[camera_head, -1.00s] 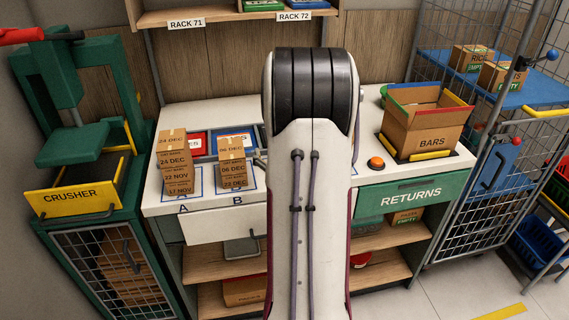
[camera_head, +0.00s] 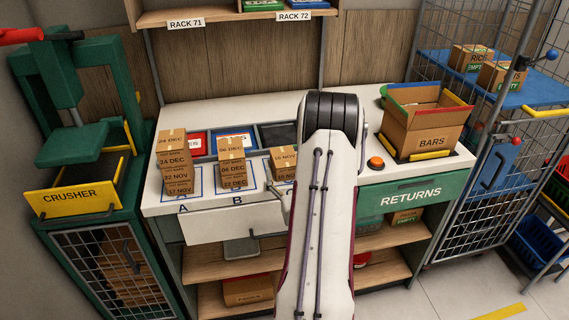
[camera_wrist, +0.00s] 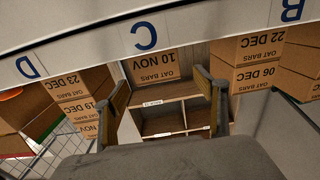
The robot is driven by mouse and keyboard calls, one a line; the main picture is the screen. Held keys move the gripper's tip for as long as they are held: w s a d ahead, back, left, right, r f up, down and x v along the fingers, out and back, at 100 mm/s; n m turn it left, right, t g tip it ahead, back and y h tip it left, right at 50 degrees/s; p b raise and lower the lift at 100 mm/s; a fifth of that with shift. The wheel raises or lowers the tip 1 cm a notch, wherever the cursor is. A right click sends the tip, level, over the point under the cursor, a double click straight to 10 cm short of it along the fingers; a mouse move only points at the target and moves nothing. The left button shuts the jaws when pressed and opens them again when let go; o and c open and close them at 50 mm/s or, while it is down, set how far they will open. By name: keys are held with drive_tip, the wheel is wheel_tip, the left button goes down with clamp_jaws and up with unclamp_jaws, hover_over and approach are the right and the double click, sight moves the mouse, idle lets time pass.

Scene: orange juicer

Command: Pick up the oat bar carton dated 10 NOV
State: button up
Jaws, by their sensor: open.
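The oat bar carton dated 10 NOV (camera_wrist: 150,66) shows upside down in the wrist view, by the letter C. In the head view a carton (camera_head: 283,163) at that place is partly covered by my arm, its label small. My gripper (camera_wrist: 160,82) is open and empty. Its two fingers point toward the carton, one to either side of it in the picture, with the carton apart and farther off. In the head view my arm hides most of the gripper.
Stack B (camera_head: 231,165) and stack A (camera_head: 174,165) stand left of C on the white counter (camera_head: 215,199). In the wrist view, stack D's cartons (camera_wrist: 72,86) stand left of the 10 NOV carton. A BARS box (camera_head: 428,125) and an orange button (camera_head: 375,163) are at right.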

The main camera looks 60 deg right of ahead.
sight(281, 148)
drive_tip(key=shift+w, duration=0.1)
idle(0.3)
drive_tip(key=shift+x, duration=1.25)
drive_tip(key=shift+d, duration=0.15)
drive_tip(key=shift+x, duration=2.45)
drive_tip(key=shift+d, duration=0.15)
drive_tip(key=c, duration=1.4)
